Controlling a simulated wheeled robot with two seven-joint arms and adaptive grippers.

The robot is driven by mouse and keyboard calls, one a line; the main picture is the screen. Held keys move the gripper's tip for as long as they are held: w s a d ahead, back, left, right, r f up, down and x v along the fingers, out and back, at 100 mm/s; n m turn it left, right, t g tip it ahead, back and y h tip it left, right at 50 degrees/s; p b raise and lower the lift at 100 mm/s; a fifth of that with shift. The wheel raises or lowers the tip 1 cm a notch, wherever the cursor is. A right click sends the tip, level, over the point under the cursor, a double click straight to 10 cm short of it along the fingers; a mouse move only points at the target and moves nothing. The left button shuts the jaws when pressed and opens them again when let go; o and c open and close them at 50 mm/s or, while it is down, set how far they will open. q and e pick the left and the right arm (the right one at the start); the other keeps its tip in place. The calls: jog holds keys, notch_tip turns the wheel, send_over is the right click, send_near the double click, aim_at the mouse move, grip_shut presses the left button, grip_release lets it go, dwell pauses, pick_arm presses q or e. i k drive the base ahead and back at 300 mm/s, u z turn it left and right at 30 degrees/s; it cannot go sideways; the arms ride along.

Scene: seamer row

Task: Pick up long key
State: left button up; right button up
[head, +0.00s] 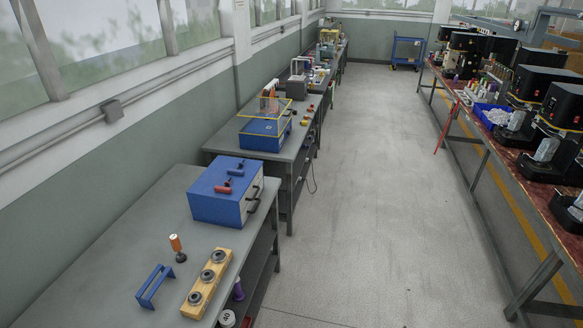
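I cannot make out a long key anywhere in the head view. Neither of my grippers shows in this view. On the near grey bench (110,235) at the left are a blue box (228,190) with small red and blue parts on top, an orange-handled tool (177,246) standing upright, a blue handle-shaped bracket (155,286), and a yellow wooden block (207,284) with three dark rings on it. Small items on the farther benches are too small to tell.
A second bench along the left wall carries a blue case (266,133) with a yellow frame. A long table at the right holds several black machines (563,104) and a blue bin (490,115). A blue cart (408,52) stands at the far wall. The floor between (360,190) is clear.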

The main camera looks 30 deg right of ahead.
aim_at(238, 172)
jog(key=z, duration=1.2)
jog(key=k, duration=1.25)
jog(key=z, duration=0.8)
jog(key=i, duration=1.6)
jog(key=u, duration=0.7)
jog(key=i, duration=1)
jog(key=u, duration=1.45)
jog(key=i, duration=0.55)
jog(key=u, duration=0.55)
